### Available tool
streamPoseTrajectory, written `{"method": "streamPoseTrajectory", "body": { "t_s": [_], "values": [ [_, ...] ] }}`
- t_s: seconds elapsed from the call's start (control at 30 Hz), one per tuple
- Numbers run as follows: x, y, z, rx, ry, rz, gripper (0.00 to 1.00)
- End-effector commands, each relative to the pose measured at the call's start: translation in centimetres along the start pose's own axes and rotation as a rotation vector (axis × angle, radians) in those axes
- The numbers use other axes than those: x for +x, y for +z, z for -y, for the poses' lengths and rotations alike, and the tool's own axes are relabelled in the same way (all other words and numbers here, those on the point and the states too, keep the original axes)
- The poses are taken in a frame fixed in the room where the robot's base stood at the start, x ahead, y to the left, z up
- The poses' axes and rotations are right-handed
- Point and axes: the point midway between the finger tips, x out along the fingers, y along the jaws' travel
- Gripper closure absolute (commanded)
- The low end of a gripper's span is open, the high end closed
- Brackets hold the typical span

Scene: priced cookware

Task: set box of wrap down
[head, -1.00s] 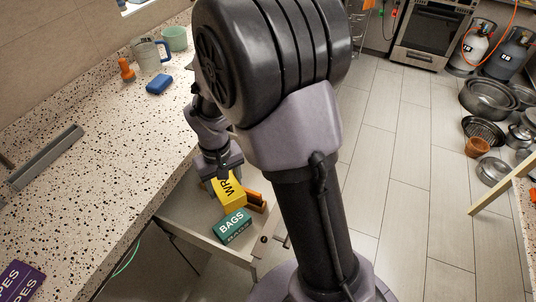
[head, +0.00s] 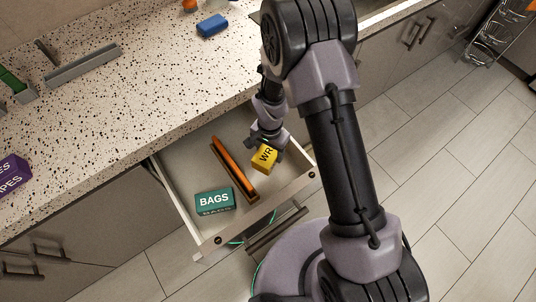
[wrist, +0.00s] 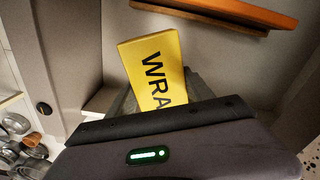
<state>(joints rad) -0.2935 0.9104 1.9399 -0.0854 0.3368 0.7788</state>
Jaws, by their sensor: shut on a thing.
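The box of wrap (head: 264,159) is yellow with black letters. My gripper (head: 266,143) is shut on it, over the right part of an open drawer (head: 180,205). In the wrist view the yellow box (wrist: 152,62) sticks out past my gripper (wrist: 160,100), whose fingers are mostly hidden. The box is inside or just above the drawer; I cannot tell whether it touches the drawer floor.
A green box marked BAGS (head: 214,199) lies in the drawer's front left. An orange-topped divider (head: 234,168) runs between it and the yellow box. The speckled counter (head: 130,110) is behind, with a blue sponge (head: 212,25) on it.

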Motion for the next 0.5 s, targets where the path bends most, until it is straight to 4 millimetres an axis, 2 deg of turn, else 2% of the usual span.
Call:
{"method": "streamPoseTrajectory", "body": {
  "t_s": [0.2, 0.37, 0.5],
  "values": [
    [5.7, 0.3, 0.1, 0.016, 0.001, 0.001, 0.89],
    [7.8, 0.2, 0.1, 0.016, 0.001, 0.001, 0.89],
    [10.4, 0.2, 0.1, 0.015, 0.001, 0.001, 0.89]
  ]
}}
